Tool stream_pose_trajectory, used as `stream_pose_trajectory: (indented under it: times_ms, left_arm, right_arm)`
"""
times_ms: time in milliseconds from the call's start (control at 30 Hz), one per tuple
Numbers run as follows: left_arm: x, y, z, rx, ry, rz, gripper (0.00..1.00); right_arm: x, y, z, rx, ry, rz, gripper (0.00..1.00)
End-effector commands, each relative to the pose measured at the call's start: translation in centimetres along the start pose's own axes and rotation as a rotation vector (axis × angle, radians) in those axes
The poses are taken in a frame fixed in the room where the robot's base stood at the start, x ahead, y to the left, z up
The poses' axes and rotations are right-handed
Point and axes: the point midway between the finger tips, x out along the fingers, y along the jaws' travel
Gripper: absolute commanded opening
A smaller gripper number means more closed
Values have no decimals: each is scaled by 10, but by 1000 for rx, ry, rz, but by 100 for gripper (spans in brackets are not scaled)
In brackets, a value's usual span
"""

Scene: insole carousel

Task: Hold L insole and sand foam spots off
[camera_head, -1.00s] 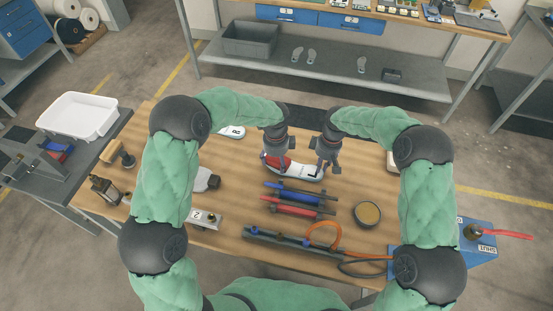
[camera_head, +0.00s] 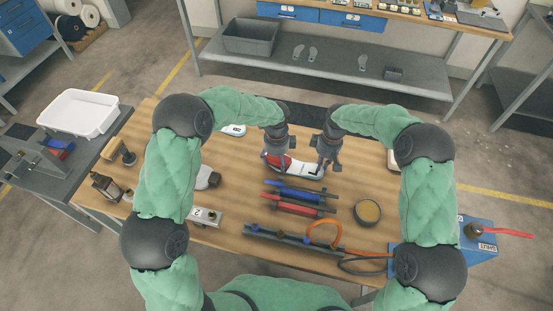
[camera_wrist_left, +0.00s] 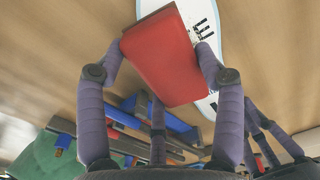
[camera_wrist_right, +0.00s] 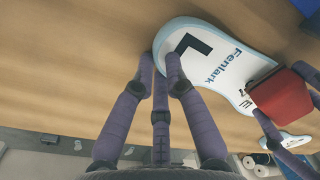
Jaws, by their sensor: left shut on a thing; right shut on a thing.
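The white L insole (camera_head: 310,170), marked "L" and "Fenlark", lies on the wooden bench in the middle of the head view. It also shows in the right wrist view (camera_wrist_right: 215,55). My left gripper (camera_head: 275,150) is shut on a red sanding block (camera_wrist_left: 165,55), which is over the insole's left part in the head view. I cannot tell whether the block presses on it. My right gripper (camera_wrist_right: 160,68) is shut on the insole's edge near the big "L".
Blue and red bar-shaped tools (camera_head: 295,205) lie just in front of the insole, with a round tin (camera_head: 367,212) to their right. An orange hose (camera_head: 323,232) curls near the front edge. Another white insole (camera_head: 233,131) lies behind my left arm. A white tray (camera_head: 78,113) stands at left.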

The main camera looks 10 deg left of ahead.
Motion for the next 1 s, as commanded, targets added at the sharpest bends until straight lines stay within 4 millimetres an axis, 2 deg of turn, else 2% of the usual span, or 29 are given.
stream_pose_trajectory:
  times_ms: [1000]
  left_arm:
    - [11,-5,0,0,0,0,42]
  right_arm:
    - [4,-2,2,-1,-6,-5,0]
